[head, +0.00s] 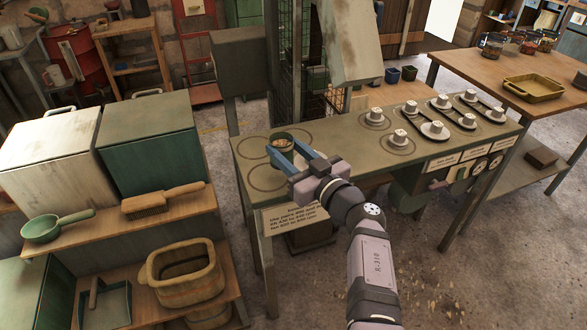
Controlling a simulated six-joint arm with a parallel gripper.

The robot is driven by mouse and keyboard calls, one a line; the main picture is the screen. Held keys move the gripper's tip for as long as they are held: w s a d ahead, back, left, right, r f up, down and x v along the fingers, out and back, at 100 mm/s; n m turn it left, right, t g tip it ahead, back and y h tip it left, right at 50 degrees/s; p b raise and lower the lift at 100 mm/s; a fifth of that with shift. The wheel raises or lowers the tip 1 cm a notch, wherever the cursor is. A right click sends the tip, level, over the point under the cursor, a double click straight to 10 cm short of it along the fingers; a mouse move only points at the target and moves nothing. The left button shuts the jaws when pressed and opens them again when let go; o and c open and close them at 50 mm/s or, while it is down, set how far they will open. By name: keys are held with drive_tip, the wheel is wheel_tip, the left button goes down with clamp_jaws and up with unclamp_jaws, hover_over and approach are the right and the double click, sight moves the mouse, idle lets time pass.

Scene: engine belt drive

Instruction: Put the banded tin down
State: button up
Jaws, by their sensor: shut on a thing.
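The banded tin (281,138) is a small, round, dark greenish tin with a lighter inside or top. It is at the left end of the long grey-green bench (345,142), over or on the back ring marking. I cannot tell whether its base touches the bench. My gripper (285,149) has blue fingers and is shut on the tin, reaching in from the lower right. The fingers hide the tin's lower part and any band.
Empty ring markings (267,178) lie left and in front of the tin. A dark post and box (238,60) stand behind the left end. Shelves with a brush (163,200) are at left.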

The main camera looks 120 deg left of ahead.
drive_tip(key=shift+f+b, duration=0.6)
drive_tip(key=shift+f, duration=2.2)
drive_tip(key=o, duration=1.2)
drive_tip(key=shift+f, duration=0.15)
drive_tip(key=shift+o, duration=0.2)
drive_tip(key=shift+w+d+r, duration=0.1)
drive_tip(key=shift+r, duration=0.1)
drive_tip(key=shift+w, duration=0.1)
drive_tip(key=v, duration=1.1)
drive_tip(key=shift+w+d, duration=0.2)
drive_tip(key=shift+w, duration=0.05)
